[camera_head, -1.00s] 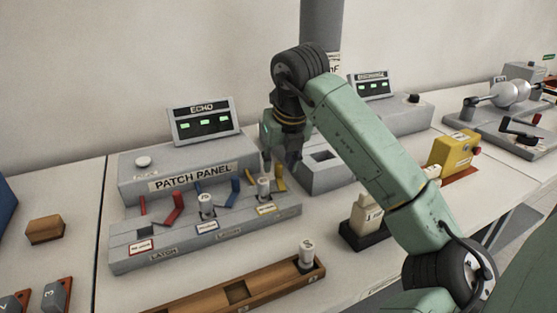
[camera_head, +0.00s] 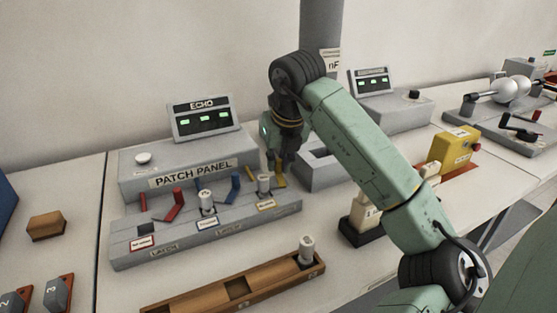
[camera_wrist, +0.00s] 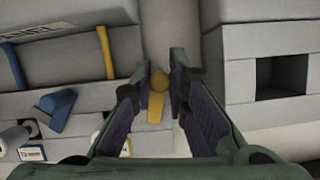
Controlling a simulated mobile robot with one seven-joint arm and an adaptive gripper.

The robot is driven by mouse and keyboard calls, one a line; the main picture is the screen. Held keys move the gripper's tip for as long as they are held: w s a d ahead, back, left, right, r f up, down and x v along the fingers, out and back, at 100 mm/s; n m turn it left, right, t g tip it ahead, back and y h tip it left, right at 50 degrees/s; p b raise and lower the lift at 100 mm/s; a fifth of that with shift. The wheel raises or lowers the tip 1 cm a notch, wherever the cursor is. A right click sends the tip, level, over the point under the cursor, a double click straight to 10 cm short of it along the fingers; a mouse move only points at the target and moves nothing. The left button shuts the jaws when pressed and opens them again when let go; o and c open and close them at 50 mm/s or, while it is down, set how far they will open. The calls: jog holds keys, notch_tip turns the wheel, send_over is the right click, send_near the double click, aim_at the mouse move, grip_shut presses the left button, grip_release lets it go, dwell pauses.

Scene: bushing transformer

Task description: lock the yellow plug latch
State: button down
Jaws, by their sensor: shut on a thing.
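The yellow latch (camera_head: 281,181) is a short lever at the right end of the grey patch panel (camera_head: 140,262). In the wrist view, the yellow latch (camera_wrist: 156,106) has a round knob, which lies between my fingertips. My gripper (camera_head: 279,168), also in the wrist view (camera_wrist: 160,76), is shut on the yellow latch and hides part of it in the head view. I cannot tell how far the latch is turned.
A blue latch (camera_head: 234,187), a red latch (camera_head: 173,207) and a second white plug (camera_head: 207,202) are further left. A wooden tray (camera_head: 195,297) in front holds another plug (camera_head: 306,250). A grey box with an opening (camera_wrist: 281,78) stands close on the right.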

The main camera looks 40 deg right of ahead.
aim_at(285, 184)
jog(key=shift+w+a+f+n+y+b, duration=0.15)
jog(key=shift+f+n+y+b, duration=0.15)
jog(key=shift+n+b, duration=0.45)
jog(key=shift+w+a+r+n+y+b, duration=0.1)
jog(key=shift+a+r+n+y+b, duration=0.15)
jog(key=shift+n, duration=0.25)
jog(key=shift+a+r+n+y+b, duration=0.15)
jog(key=shift+n+b, duration=0.15)
jog(key=shift+n, duration=0.15)
jog(key=shift+f, duration=0.1)
jog(key=c, duration=1.6)
grip_release()
jog(key=shift+o, duration=0.2)
jog(key=v, duration=1.2)
